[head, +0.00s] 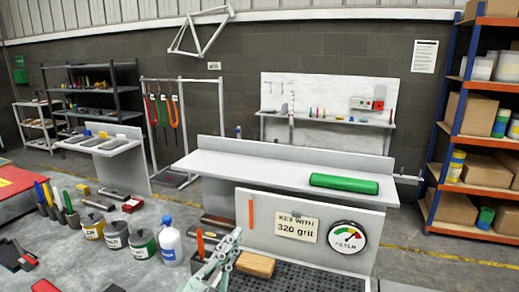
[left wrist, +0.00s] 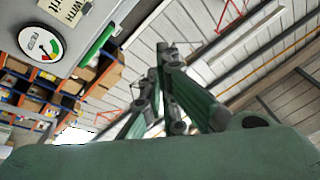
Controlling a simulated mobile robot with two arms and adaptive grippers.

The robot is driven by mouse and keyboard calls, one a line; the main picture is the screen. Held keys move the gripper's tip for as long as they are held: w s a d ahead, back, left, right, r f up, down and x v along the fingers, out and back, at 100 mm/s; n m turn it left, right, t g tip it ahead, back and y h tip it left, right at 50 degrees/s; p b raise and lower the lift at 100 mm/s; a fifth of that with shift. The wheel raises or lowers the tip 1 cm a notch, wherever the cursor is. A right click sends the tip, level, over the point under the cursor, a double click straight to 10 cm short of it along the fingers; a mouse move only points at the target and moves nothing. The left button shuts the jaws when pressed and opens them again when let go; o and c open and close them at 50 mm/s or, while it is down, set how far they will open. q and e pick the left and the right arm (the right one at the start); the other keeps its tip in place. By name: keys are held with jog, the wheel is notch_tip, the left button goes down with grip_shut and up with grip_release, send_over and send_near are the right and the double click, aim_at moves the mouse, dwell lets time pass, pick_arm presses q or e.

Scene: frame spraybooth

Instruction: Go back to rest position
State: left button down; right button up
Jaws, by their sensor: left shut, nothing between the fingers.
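My left gripper (head: 236,236) stands at the bottom middle of the head view, pointing upward, in front of the grey panel. It is shut and empty. In the left wrist view its green and grey fingers (left wrist: 163,52) come together at the tips against the ceiling, with nothing between them. My right gripper is in neither view.
The bench in front holds paint cans (head: 143,246), a white bottle with a blue cap (head: 171,243) and a wooden block (head: 255,264). The panel bears a gauge (head: 346,237) and a sign. Behind stands a worktable with a green roll (head: 343,184). Shelves (head: 480,130) are at right.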

pick_arm(q)
jog(key=s+a+f+n+g+y, duration=0.4)
jog(key=a+f, duration=0.2)
jog(key=f, duration=0.5)
jog(key=s+a+f+n+g+y, duration=0.4)
jog(key=a+f, duration=0.2)
jog(key=f, duration=0.4)
jog(key=s+a+f+n+g, duration=0.1)
jog(key=s+f+g, duration=0.4)
jog(key=s, duration=0.4)
jog(key=s+a+f+n+g, duration=0.15)
jog(key=s+f+g, duration=0.25)
jog(key=s+f, duration=0.45)
notch_tip(320, 180, down, 25)
jog(key=s+g+b, duration=0.1)
jog(key=s+b, duration=0.1)
jog(key=s, duration=0.1)
jog(key=s+a+f+m+g+b, duration=0.1)
jog(key=s+a+f, duration=0.2)
jog(key=s+f, duration=1.4)
notch_tip(320, 180, down, 2)
